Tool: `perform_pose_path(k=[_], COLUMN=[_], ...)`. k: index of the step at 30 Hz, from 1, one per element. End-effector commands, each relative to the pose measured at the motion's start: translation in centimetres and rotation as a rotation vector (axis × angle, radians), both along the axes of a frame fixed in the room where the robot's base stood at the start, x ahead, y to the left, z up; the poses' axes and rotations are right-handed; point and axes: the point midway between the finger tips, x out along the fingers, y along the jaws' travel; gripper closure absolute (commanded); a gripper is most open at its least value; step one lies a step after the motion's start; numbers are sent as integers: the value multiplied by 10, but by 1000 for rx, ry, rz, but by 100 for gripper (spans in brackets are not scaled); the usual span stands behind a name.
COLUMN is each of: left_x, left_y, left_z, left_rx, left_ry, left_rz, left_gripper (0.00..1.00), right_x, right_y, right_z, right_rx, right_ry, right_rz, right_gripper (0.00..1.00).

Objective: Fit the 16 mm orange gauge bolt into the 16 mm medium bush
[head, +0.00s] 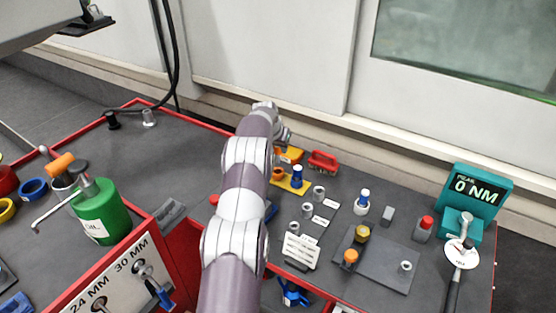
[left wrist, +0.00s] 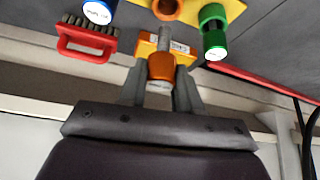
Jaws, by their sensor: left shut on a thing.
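My left gripper (head: 284,138) is at the back of the bench, past the end of my left arm, and mostly hidden by it in the head view. In the left wrist view, the gripper (left wrist: 160,82) is shut on the orange gauge bolt (left wrist: 162,68). Its orange head sits between the fingers, and its grey shank (left wrist: 166,44) points away from the palm. Three small grey bushes stand in a row beside labels: a far one (head: 319,192), a middle one (head: 308,210) and a near one (head: 294,228). The label text is too small to read. My right gripper is not in view.
A yellow rack (head: 291,184) holds a blue gauge (head: 297,172) and an orange piece (head: 278,174). A green gauge (left wrist: 213,32) shows in the wrist view. A red brush (head: 323,161) and orange box (head: 291,154) lie close by. A grey plate (head: 385,272) lies right.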

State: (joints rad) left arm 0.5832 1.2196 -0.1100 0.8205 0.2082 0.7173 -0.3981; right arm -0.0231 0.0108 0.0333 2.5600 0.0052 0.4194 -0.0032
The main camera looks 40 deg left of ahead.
Motion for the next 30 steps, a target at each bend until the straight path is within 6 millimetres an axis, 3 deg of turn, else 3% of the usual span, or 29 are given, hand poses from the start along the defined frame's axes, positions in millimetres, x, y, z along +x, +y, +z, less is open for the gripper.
perform_pose_path(k=[8, 18, 23, 30], left_x=[12, 14, 9, -29], left_y=[-12, -68, -87, -147], left_z=[47, 86, 91, 82], left_rx=[4, 2, 2, 1], left_ry=[-5, -3, -2, 0], left_rz=[-25, -98, -113, -122], left_gripper=[100, 100, 100, 100], right_x=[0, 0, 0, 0], right_y=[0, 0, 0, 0], right_z=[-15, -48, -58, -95], right_rx=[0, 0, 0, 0], right_ry=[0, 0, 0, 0], right_rz=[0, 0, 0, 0], right_gripper=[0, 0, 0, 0])
